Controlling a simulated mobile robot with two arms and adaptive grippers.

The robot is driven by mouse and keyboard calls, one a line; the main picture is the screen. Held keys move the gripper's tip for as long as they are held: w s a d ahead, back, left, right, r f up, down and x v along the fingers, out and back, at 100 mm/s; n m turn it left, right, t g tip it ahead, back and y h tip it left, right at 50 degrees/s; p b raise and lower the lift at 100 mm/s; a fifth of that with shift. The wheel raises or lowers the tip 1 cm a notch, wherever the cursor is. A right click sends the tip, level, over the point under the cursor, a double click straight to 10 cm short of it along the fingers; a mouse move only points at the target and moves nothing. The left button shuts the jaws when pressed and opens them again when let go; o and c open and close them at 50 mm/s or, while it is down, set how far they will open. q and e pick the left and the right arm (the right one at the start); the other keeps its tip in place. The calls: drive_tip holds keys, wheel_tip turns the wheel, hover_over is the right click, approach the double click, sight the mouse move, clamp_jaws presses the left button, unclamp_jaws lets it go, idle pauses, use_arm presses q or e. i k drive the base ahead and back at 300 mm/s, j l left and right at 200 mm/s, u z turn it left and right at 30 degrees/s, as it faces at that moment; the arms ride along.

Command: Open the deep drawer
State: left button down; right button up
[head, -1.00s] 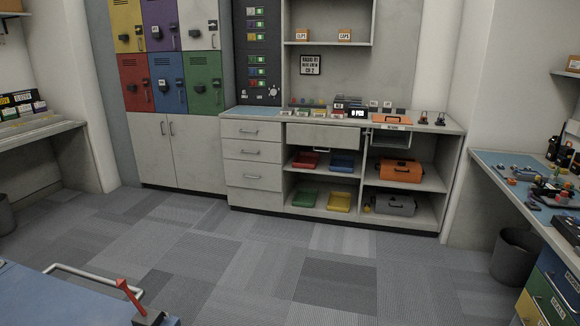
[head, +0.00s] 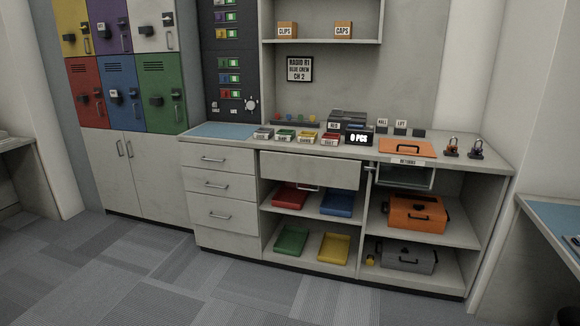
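The counter cabinet has a stack of grey drawers at its left, each with a bar handle: a top drawer (head: 235,162), a middle drawer (head: 240,187) and a lower drawer (head: 245,218). The lower drawer front looks the tallest of the stack. All of them look shut. A wide plain grey drawer front (head: 310,170) lies to their right under the counter, with a handle-like bar just below it. No label marks which one is the deep drawer. Neither of my grippers shows in the head view.
Floor (head: 180,280) before the drawers is clear. Open shelves hold red, blue, green and yellow trays, an orange toolbox (head: 416,214) and a grey toolbox (head: 406,255). Lockers (head: 150,95) stand left; a workbench (head: 555,220) juts in at right.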

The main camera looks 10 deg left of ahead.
sight(233, 215)
drive_tip(key=i+j+u, duration=0.25)
drive_tip(key=i+u, duration=0.2)
drive_tip(key=i, duration=0.2)
drive_tip(key=i+u, duration=0.45)
drive_tip(key=i, duration=0.2)
drive_tip(key=i+l+u, duration=0.2)
drive_tip(key=i+u, duration=0.2)
drive_tip(key=i, duration=0.25)
